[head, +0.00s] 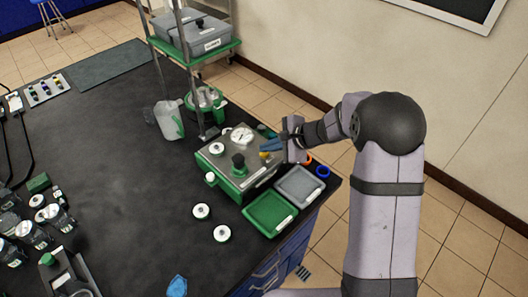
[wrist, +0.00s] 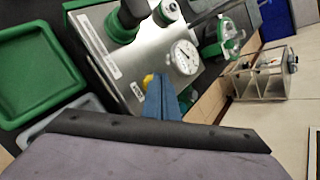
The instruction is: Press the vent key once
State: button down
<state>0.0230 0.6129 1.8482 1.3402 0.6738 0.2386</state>
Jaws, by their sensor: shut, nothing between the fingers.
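A steel-topped device with a green body (head: 232,190) stands near the bench's right edge. It carries a round white dial (head: 242,135), a dark knob on a green base (head: 239,163) and pale round caps. A small yellow key (wrist: 148,80) sits on its top plate beside a small label (wrist: 137,91) too small to read, so I cannot confirm it is the vent key. My gripper (head: 265,149) is shut and empty, its blue fingers over the plate's right side. In the wrist view the fingertips (wrist: 158,82) are beside the yellow key and partly cover it; contact cannot be told.
A green tray (head: 270,229) and a grey tray (head: 318,194) lie in front of the device. A rack with a green shelf (head: 229,46) stands behind it, a jug (head: 168,120) to its left. Two round caps lie in front. The bench's middle is clear.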

aim_at(268, 155)
jog(key=shift+r, duration=0.6)
jog(key=shift+p, duration=0.3)
jog(key=shift+r+p, duration=1.8)
jog(key=shift+r, duration=0.7)
